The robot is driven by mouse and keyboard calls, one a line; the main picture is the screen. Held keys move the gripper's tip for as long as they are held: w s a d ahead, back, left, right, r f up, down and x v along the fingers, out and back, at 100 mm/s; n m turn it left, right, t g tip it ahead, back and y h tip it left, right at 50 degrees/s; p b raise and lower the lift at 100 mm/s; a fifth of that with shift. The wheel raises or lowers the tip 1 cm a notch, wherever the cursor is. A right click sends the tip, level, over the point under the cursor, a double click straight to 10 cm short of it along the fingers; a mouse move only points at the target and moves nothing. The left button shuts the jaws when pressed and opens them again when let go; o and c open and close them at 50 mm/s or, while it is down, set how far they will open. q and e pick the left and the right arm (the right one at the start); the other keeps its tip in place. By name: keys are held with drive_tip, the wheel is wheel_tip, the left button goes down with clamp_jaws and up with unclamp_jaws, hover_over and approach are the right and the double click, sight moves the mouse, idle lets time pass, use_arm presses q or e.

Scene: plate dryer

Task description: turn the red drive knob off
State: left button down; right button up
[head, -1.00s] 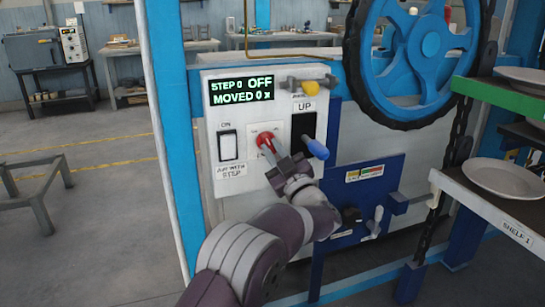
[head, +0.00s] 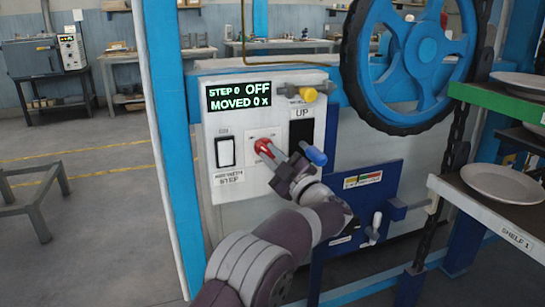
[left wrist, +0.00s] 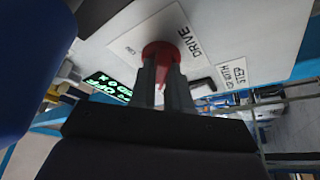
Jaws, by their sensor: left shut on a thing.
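The red drive knob (head: 264,146) sits on the white control panel, between the white rocker switch (head: 226,152) and the black slot with the blue lever (head: 314,155). My left gripper (head: 272,154) is at the knob, its fingers shut on it. The panel display (head: 239,95) reads STEP 0, OFF, MOVED 0. The gripper hides part of the knob in the head view. My right gripper is not in view.
The blue lever's handle is close to the right of my left gripper. A yellow knob (head: 309,94) sits above it. A large blue wheel (head: 422,55) and shelves with plates (head: 502,184) are at the right. Open floor (head: 95,215) lies at the left.

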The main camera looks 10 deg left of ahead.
use_arm(q)
drive_tip(key=c, duration=1.1)
unclamp_jaws()
drive_tip(key=p+v, duration=0.2)
drive_tip(key=v, duration=1)
drive_tip(key=shift+s+d+f, duration=0.1)
drive_tip(key=shift+s+d, duration=0.1)
